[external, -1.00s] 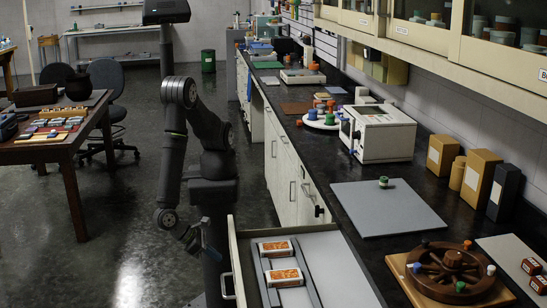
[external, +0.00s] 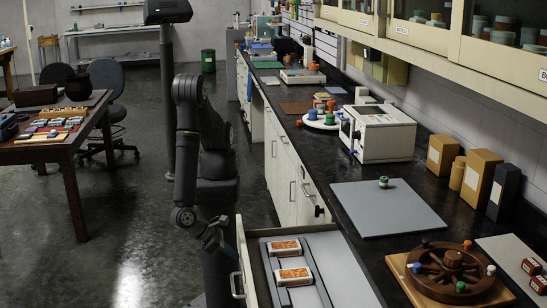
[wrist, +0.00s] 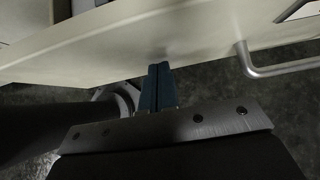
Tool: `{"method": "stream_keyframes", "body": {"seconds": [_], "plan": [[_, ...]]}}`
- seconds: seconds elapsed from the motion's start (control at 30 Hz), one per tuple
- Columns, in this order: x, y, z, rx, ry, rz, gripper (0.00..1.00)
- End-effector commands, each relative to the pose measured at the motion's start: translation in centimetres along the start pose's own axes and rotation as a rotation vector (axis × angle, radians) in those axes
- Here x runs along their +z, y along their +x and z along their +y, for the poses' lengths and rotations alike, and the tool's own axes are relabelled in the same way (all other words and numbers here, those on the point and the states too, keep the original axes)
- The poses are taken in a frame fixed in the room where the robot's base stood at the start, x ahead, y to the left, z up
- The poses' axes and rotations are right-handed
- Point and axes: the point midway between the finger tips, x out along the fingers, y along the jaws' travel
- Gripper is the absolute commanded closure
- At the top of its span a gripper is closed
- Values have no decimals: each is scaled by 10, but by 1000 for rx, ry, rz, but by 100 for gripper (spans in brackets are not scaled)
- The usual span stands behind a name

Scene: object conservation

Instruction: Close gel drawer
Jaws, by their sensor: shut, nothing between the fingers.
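The gel drawer (external: 245,260) stands partly open under the right-hand counter in the external view. Two orange-and-white packs (external: 284,247) (external: 293,276) lie on its grey insert. My gripper (external: 226,246) is at the outer face of the drawer front, near its far end and beyond the drawer handle (external: 236,285). In the wrist view the shut blue fingers (wrist: 159,70) meet the pale drawer front (wrist: 150,42) and seem to touch it. The handle also shows at the right there (wrist: 265,70). Nothing is held.
The black counter carries a grey mat (external: 388,210), a white device (external: 383,132) and a wooden wheel (external: 450,270) on a board. Closed cabinet fronts (external: 285,180) lie beyond the drawer. The floor (external: 120,230) left of the arm is clear.

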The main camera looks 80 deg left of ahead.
Motion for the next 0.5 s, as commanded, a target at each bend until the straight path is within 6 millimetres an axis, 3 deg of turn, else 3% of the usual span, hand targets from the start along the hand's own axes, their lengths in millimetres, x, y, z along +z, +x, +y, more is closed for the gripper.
{"method": "stream_keyframes", "body": {"seconds": [0.5], "plan": [[100,100,2,7,-5,-2,100]]}}
